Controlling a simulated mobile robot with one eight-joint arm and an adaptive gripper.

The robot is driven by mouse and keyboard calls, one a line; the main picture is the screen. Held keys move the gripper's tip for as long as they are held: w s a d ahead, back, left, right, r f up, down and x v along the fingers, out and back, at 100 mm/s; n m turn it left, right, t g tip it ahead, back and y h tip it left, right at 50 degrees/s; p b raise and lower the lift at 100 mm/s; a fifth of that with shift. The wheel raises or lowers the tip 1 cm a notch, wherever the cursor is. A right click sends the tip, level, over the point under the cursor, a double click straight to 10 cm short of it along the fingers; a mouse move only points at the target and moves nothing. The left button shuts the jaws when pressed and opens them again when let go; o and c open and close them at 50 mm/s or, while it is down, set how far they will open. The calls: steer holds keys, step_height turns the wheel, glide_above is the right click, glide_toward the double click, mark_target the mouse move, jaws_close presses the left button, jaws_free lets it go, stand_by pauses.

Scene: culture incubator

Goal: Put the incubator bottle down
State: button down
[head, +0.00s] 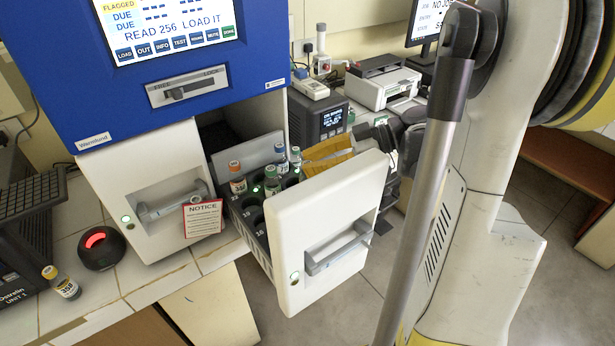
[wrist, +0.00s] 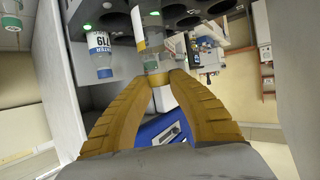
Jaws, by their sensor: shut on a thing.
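My gripper (head: 308,158) reaches over the open incubator drawer (head: 325,215) from the right, its yellow fingers closed. In the wrist view the fingertips (wrist: 160,80) meet around a small clear bottle (wrist: 153,62). In the head view the held bottle seems to be the blue-capped one (head: 296,156) at the fingertips; whether its base touches a socket is hidden. Other bottles stand in the drawer's round sockets: an orange-capped one (head: 237,181), a green-capped one (head: 272,183) and another blue-capped one (head: 281,160).
The drawer's tall white front panel (head: 335,225) stands between the rack and the aisle. A closed drawer beside it carries a red notice (head: 203,219). Several rack sockets are empty.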

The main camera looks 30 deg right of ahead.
steer(key=shift+f+b, duration=0.35)
steer(key=shift+f, duration=1.05)
steer(key=shift+f, duration=0.15)
steer(key=c, duration=1.2)
jaws_free()
steer(key=shift+c, duration=0.2)
steer(key=shift+d+r, duration=0.2)
steer(key=shift+r, duration=0.15)
steer(key=p+v, duration=0.3)
steer(key=v, duration=0.8)
steer(key=shift+s+d, duration=0.15)
